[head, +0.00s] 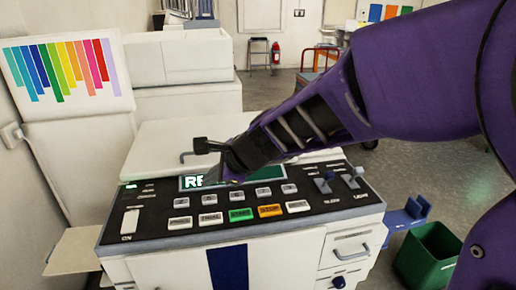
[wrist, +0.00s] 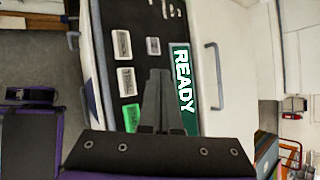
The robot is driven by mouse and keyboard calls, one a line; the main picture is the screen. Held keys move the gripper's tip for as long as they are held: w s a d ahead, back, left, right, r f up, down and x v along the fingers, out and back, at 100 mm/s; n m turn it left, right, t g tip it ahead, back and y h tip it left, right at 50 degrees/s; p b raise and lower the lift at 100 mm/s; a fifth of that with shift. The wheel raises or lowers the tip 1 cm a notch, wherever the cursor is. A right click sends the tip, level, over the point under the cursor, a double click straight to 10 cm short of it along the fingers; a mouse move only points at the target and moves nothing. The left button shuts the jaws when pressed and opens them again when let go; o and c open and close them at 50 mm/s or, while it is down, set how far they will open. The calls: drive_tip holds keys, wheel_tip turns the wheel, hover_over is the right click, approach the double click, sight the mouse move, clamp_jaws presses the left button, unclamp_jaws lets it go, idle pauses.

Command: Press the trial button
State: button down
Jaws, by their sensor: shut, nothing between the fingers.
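The trial button (head: 210,218) is a pale rectangular button in the front row of the black control panel. It sits just left of the green start button (head: 240,214). In the wrist view the trial button (wrist: 126,80) lies left of my fingertips, uncovered. My gripper (head: 229,180) is shut and empty over the panel, in front of the display (head: 262,174). In the wrist view my gripper (wrist: 160,78) shows its fingers together between the buttons and the display, which reads READY. The gap between fingertips and panel cannot be told.
An orange stop button (head: 270,210) and other pale buttons are close by. The machine's white lid with a handle is behind the panel. A green bin (head: 428,255) stands on the floor to the right.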

drive_tip(key=b, duration=0.5)
hover_over(215, 219)
wheel_tip(215, 219, down, 6)
drive_tip(key=shift+s+r, duration=0.1)
drive_tip(key=shift+r, duration=0.15)
drive_tip(key=shift+f+b, duration=0.55)
drive_tip(key=shift+f, duration=0.9)
drive_tip(key=shift+f, duration=0.15)
drive_tip(key=shift+f, duration=0.3)
drive_tip(key=shift+f, duration=0.4)
idle(0.8)
drive_tip(key=shift+r+p, duration=0.7)
drive_tip(key=shift+r, duration=0.15)
